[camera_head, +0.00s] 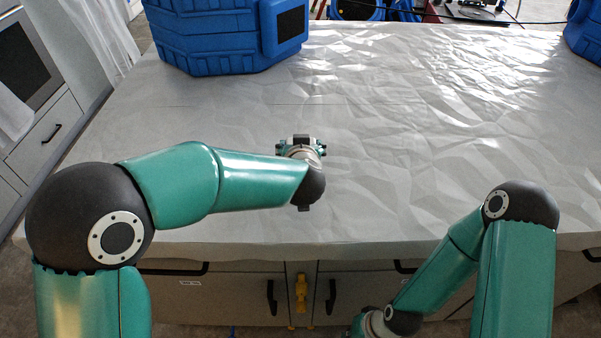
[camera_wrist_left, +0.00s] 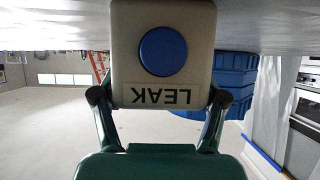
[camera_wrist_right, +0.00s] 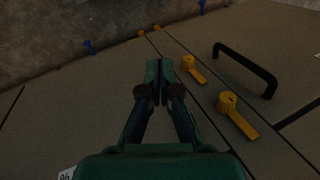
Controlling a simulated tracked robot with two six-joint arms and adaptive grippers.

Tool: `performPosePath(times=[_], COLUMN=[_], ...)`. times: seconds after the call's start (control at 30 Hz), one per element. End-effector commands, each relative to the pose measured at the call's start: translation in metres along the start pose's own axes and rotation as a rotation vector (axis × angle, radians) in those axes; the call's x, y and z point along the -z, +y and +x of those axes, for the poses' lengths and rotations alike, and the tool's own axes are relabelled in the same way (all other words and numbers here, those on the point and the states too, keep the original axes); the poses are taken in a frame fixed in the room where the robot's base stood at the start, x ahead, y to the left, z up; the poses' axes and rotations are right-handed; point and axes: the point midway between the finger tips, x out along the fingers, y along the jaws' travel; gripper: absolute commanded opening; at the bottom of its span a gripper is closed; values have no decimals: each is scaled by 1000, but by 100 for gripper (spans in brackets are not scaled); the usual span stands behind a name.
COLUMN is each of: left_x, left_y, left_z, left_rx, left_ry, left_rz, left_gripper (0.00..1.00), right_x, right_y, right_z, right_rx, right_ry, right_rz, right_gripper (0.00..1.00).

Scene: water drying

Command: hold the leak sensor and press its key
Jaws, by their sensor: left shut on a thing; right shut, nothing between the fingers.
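The leak sensor (camera_wrist_left: 130,30) is a beige box with a round blue key (camera_wrist_left: 163,52) and the word LEAK, upside down in the left wrist view. My left gripper (camera_wrist_left: 159,98) is shut on it, one finger at each side. In the head view this gripper (camera_head: 301,148) is over the front middle of the table, and the sensor is mostly hidden by the wrist. The key faces the wrist camera, uncovered. My right gripper (camera_wrist_right: 161,76) is shut and empty, low in front of the cabinet and apart from the sensor. Its fingers are out of the head view.
A white, crumpled-looking tabletop (camera_head: 430,130) has wide free room. A blue ribbed container (camera_head: 215,40) stands at the back left, another (camera_head: 585,30) at the right edge. Cabinet doors with black handles (camera_wrist_right: 245,70) and yellow latches (camera_wrist_right: 236,112) are close to my right gripper.

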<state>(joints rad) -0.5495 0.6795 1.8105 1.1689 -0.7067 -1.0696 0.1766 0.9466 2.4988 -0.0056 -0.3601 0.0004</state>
Motion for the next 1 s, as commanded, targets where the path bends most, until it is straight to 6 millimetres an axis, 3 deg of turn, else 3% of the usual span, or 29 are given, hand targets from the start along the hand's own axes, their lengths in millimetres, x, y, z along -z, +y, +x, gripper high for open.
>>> performPosePath(times=[0.4,0.57,0.67,0.8,0.87,1.0], left_x=[0,0,0,0,0,0], left_y=[0,0,0,0,0,0], left_z=[0,0,0,0,0,0], left_rx=[0,0,0,0,0,0], left_ry=[0,0,-1,-1,-1,-1], left_rz=[0,0,0,0,0,0], left_gripper=[34,34,34,34,34,34], right_x=[0,3,6,9,12,28], right_y=[0,8,15,16,10,-20], right_z=[-1,-10,-24,-55,-73,-124], right_rx=[-1,-20,-36,-25,4,155], right_ry=[0,-19,-49,-119,-160,-277], right_rz=[6,107,266,618,799,1210], right_gripper=[0,0,0,0,0,0])
